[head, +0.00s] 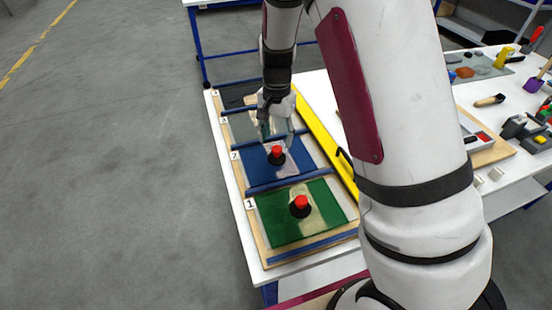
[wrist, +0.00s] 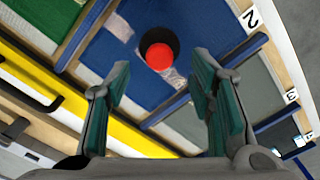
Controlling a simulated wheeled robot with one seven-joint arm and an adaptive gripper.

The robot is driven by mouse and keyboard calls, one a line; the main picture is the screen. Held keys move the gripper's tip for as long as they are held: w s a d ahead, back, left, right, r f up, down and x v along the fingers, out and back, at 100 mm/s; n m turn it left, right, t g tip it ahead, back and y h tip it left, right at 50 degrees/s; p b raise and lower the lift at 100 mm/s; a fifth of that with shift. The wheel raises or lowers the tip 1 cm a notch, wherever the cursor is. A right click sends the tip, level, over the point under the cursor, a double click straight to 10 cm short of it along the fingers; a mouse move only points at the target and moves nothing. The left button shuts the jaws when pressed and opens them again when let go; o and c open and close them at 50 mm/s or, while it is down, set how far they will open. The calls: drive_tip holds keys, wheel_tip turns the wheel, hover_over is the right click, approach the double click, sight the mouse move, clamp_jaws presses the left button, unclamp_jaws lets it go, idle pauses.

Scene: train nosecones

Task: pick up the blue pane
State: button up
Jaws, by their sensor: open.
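The blue pane (head: 255,166) lies flat in the section marked 2 of the wooden board. A black knob with a red top (head: 277,155) stands on it. In the wrist view the blue pane (wrist: 112,60) fills the upper middle, and its red-topped knob (wrist: 159,57) shows between and beyond the fingers. My gripper (head: 268,125) is above the board, at the far side of the blue pane in the head view. In the wrist view my gripper (wrist: 160,105) has its two green-padded fingers apart with nothing between them. My arm hides part of the board's far end.
A green pane (head: 282,228) with its own red knob (head: 300,203) lies nearer, in section 1. A grey pane (head: 243,127) lies beyond the blue one. A yellow bar (head: 325,140) runs along the board's right side. Tools clutter the right table (head: 480,125).

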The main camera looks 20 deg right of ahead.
sight(277, 148)
drive_tip(key=shift+f+p, duration=0.4)
drive_tip(key=shift+f, duration=2.55)
drive_tip(key=shift+c, duration=0.5)
clamp_jaws()
